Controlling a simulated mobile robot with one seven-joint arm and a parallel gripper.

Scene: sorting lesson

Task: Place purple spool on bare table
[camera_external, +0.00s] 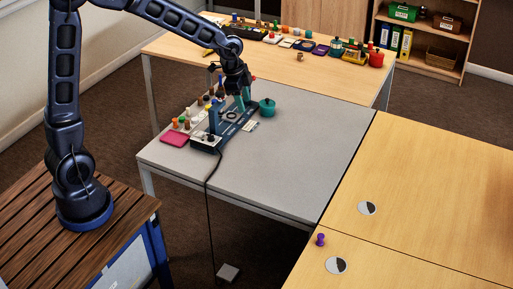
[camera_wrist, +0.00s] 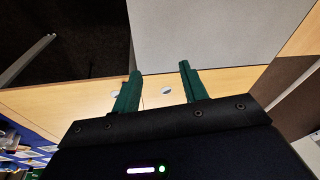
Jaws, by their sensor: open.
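A small purple spool (camera_external: 320,240) stands upright on the bare light-wood table (camera_external: 440,190) at the lower right of the external view, close to a round black-and-white marker (camera_external: 336,265). My gripper (camera_external: 243,103) is far from it, over the grey table (camera_external: 275,165) at the sewing-machine-like device (camera_external: 228,130). In the wrist view my gripper (camera_wrist: 158,82) shows two green fingers spread apart, with nothing between them. I cannot make out the purple spool in the wrist view.
Several spools and a pink pad (camera_external: 174,140) crowd the device's left side. A teal pot (camera_external: 267,107) stands at its right. A black cable (camera_external: 207,200) hangs off the grey table. A second round marker (camera_external: 367,208) lies on the light-wood table, which is otherwise mostly clear.

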